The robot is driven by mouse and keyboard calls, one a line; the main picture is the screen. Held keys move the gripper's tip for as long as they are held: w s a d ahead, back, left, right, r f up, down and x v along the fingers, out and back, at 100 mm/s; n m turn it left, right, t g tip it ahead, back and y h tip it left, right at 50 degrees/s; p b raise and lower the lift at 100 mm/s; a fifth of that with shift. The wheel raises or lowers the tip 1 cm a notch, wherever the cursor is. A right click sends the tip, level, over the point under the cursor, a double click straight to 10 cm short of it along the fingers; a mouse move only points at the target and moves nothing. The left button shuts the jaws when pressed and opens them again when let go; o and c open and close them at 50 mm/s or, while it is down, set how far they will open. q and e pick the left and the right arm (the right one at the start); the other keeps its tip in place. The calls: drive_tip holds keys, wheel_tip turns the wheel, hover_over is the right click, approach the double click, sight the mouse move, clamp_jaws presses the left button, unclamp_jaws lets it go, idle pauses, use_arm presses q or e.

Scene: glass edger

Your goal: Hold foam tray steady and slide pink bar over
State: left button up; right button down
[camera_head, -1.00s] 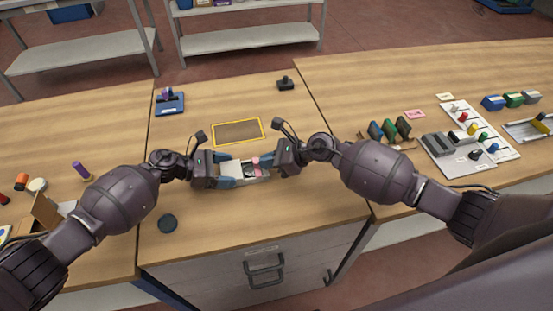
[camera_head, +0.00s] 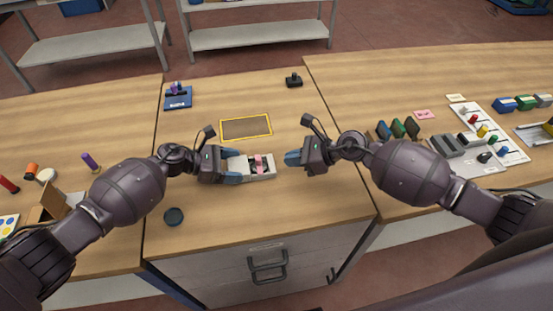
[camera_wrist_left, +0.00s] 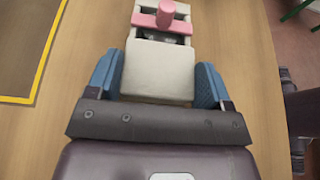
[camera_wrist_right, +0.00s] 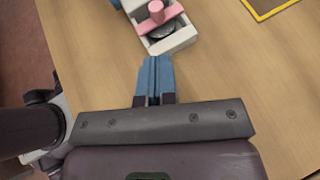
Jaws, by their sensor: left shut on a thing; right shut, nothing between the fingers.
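The white foam tray (camera_head: 264,173) lies on the middle table in front of the yellow-edged mat. My left gripper (camera_head: 236,167) is shut on the tray's left end, with one blue finger on each side in the left wrist view (camera_wrist_left: 160,85). The pink bar (camera_head: 258,163) lies across the tray with a round knob standing up; it also shows in the right wrist view (camera_wrist_right: 155,17). A dark round thing sits in the tray's opening beside the bar. My right gripper (camera_head: 290,158) is shut and empty, just right of the tray and apart from it.
A yellow-edged brown mat (camera_head: 246,127) lies behind the tray. A blue stand (camera_head: 178,98) and a small black item (camera_head: 293,80) are at the back. Colored items stand on the right table. Table right of the mat is clear.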

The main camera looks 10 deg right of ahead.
drive_tip(key=v, duration=0.7)
use_arm(q)
drive_tip(key=o, duration=0.9)
drive_tip(key=shift+a, duration=0.1)
